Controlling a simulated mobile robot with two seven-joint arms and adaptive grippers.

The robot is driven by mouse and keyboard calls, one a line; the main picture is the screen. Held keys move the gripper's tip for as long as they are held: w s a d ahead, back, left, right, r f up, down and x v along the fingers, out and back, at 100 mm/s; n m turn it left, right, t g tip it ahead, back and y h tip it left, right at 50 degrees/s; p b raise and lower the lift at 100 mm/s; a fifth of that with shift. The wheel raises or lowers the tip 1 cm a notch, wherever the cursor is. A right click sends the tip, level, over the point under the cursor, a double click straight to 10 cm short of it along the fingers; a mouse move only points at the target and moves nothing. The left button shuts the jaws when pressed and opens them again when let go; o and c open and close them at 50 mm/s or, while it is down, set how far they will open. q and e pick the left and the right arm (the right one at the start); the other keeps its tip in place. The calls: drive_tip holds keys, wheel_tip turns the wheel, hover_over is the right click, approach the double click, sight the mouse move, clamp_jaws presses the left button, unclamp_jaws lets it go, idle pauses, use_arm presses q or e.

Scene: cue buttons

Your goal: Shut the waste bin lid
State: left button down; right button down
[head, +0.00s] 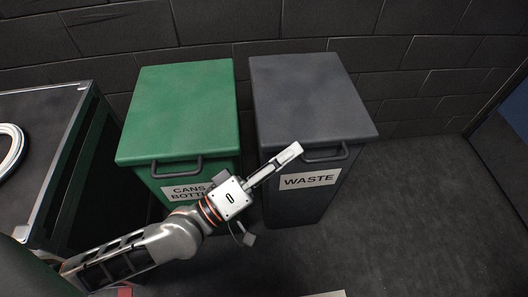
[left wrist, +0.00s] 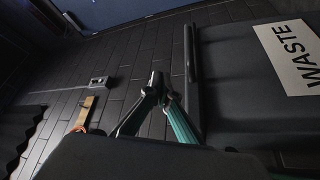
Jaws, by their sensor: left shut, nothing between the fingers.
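The waste bin (head: 305,95) is dark grey, with a white WASTE label on its front and a dark handle (head: 325,156) at the lid's front edge. Its lid lies flat over the top and looks shut. My left gripper (head: 294,152) is shut and empty, just in front of the bin near the left end of the handle. Whether it touches the bin I cannot tell. In the left wrist view its fingertips (left wrist: 157,80) are together, with the WASTE label (left wrist: 292,55) to the right. My right gripper is not in view.
A green bin (head: 185,100) labelled for cans and bottles stands to the left, its lid down, partly hidden by my left arm. A dark cabinet (head: 45,120) stands farther left. A block wall is behind. The floor (head: 410,220) at right is clear.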

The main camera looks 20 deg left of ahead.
use_arm(q)
drive_tip(key=v, duration=1)
drive_tip(key=shift+s, duration=0.25)
drive_tip(key=shift+a, duration=0.15)
